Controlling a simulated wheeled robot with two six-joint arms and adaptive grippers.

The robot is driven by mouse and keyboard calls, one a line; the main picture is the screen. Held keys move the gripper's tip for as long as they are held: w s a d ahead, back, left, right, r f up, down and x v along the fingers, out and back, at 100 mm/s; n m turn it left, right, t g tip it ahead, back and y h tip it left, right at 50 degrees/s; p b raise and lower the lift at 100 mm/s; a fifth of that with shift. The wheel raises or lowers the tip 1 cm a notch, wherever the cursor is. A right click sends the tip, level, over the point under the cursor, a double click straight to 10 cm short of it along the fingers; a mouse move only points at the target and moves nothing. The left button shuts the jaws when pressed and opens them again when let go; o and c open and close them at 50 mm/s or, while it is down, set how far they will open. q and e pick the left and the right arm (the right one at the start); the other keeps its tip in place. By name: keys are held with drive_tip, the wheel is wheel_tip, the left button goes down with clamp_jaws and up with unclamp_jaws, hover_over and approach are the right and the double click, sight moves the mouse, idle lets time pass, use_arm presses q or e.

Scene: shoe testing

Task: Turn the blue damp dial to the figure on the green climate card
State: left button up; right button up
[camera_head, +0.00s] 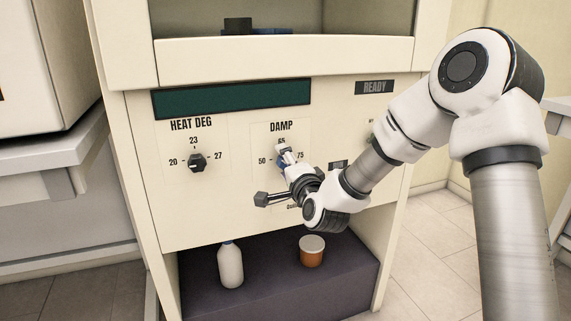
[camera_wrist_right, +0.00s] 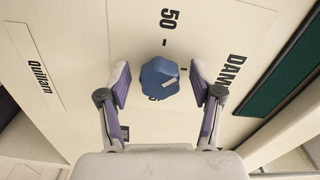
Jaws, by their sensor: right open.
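The blue damp dial (camera_wrist_right: 160,78) sits on the cream panel under the word DAMP, with 50 on its left and 75 on its right in the head view. My right gripper (camera_wrist_right: 160,72) is open, one finger on each side of the dial, with gaps visible. In the head view the right gripper (camera_head: 284,155) covers most of the dial. No green climate card is in view. My left gripper is not in view.
A black HEAT DEG dial (camera_head: 197,162) is left of the damp dial. A blank dark green display (camera_head: 232,98) runs above both. A READY plate (camera_head: 374,88) is upper right. A white bottle (camera_head: 230,266) and an orange-brown cup (camera_head: 312,252) stand on the dark shelf below.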

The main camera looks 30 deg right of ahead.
drive_tip(key=v, duration=0.7)
drive_tip(key=shift+s, duration=0.3)
